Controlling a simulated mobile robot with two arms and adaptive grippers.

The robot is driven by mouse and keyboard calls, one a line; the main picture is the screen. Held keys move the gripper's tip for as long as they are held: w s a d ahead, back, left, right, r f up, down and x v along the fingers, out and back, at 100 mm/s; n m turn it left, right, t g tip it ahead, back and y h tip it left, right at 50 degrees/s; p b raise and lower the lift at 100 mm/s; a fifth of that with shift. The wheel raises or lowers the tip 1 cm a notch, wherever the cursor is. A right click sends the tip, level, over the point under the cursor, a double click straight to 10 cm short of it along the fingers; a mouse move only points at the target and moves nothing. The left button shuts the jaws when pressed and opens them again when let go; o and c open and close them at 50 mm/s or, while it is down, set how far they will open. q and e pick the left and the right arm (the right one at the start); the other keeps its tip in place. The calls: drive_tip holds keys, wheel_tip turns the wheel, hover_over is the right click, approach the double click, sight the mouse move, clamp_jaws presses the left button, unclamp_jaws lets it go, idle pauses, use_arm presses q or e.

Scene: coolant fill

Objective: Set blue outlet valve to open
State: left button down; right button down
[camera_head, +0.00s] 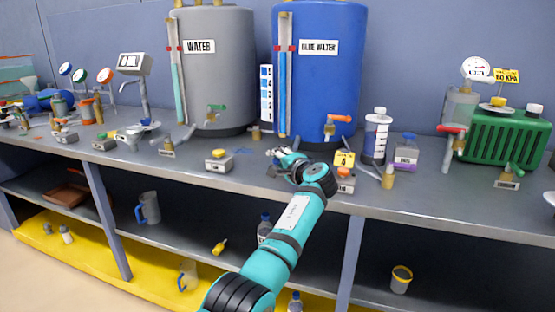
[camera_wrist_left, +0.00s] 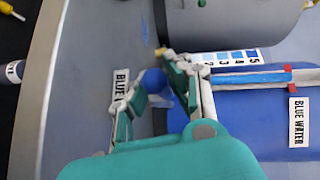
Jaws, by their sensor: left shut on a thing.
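My left gripper (camera_head: 281,155) reaches over the front of the bench, below the blue tank. In the left wrist view, its fingers (camera_wrist_left: 154,80) are closed around a round blue knob (camera_wrist_left: 153,80). A white label reading "BLUE" (camera_wrist_left: 121,86), partly covered by a finger, is beside the knob. I take the knob to be the blue outlet valve; its handle position cannot be told. In the head view the gripper hides it. The blue tank (camera_head: 340,75) is labelled "BLUE WATER" and has an orange-handled tap (camera_head: 338,119) low on its front. My right gripper is not in view.
A grey water tank (camera_head: 215,70) stands to the left. A small block (camera_head: 218,161) is on the bench left of my gripper.

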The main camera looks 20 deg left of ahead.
use_arm(q)
drive_tip(key=c, duration=1.2)
unclamp_jaws()
drive_tip(key=shift+d+f, duration=0.2)
drive_tip(key=shift+f, duration=0.1)
drive_tip(key=shift+r, duration=0.1)
drive_tip(key=v, duration=1.2)
drive_tip(key=shift+a, duration=0.1)
